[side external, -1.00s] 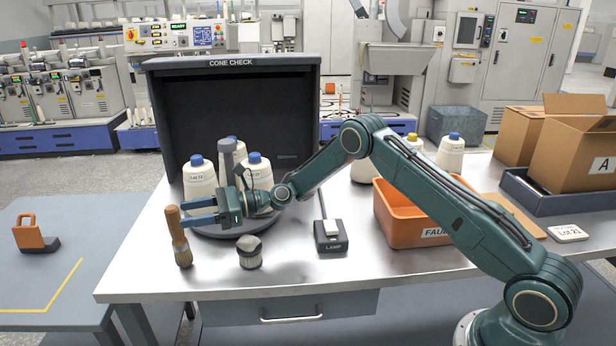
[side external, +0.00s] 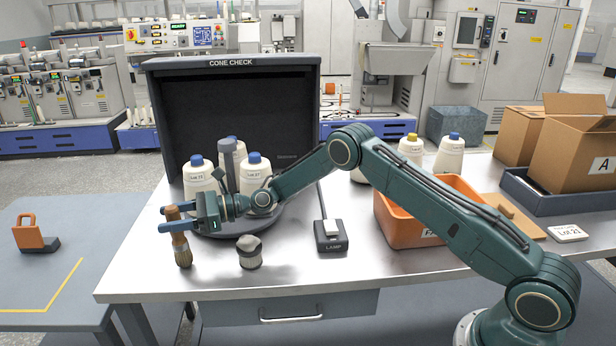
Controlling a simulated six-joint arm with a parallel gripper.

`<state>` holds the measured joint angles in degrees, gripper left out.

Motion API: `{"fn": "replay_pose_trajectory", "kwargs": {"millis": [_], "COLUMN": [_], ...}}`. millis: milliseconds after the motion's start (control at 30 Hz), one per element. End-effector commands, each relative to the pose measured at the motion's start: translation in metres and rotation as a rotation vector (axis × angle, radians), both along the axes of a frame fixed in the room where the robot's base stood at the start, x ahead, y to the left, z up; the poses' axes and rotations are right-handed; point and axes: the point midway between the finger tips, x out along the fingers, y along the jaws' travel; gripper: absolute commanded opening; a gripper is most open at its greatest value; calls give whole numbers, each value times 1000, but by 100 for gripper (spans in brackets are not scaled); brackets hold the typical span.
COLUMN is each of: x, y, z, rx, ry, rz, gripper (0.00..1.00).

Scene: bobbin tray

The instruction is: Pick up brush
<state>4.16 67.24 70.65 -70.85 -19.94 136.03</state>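The brush (side external: 181,250) stands upright, bristles down, near the left front of the steel table, with its wooden handle on top. My gripper (side external: 174,217) is level with the handle, its blue fingers pointing left. One finger passes behind the handle and the other in front of it. The fingers look spread, with the handle between them; whether either finger touches it cannot be told. The front finger hides part of the handle.
Yarn cones (side external: 200,180) stand behind my gripper inside the dark cone-check booth (side external: 235,62). A lamp switch box (side external: 331,240) and an orange bin (side external: 400,225) are further right. The table (side external: 140,265) is clear left of the brush.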

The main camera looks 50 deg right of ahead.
Motion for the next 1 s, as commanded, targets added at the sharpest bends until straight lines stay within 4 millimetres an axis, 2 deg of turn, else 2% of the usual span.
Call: {"fn": "replay_pose_trajectory", "kwargs": {"millis": [33, 267, 733, 1000], "x": [0, 0, 0, 0], "y": [0, 0, 0, 0], "z": [0, 0, 6, 35], "rx": [0, 0, 0, 0], "ry": [0, 0, -1, -4], "rz": [0, 0, 0, 1], "gripper": [46, 1, 0, 0]}}
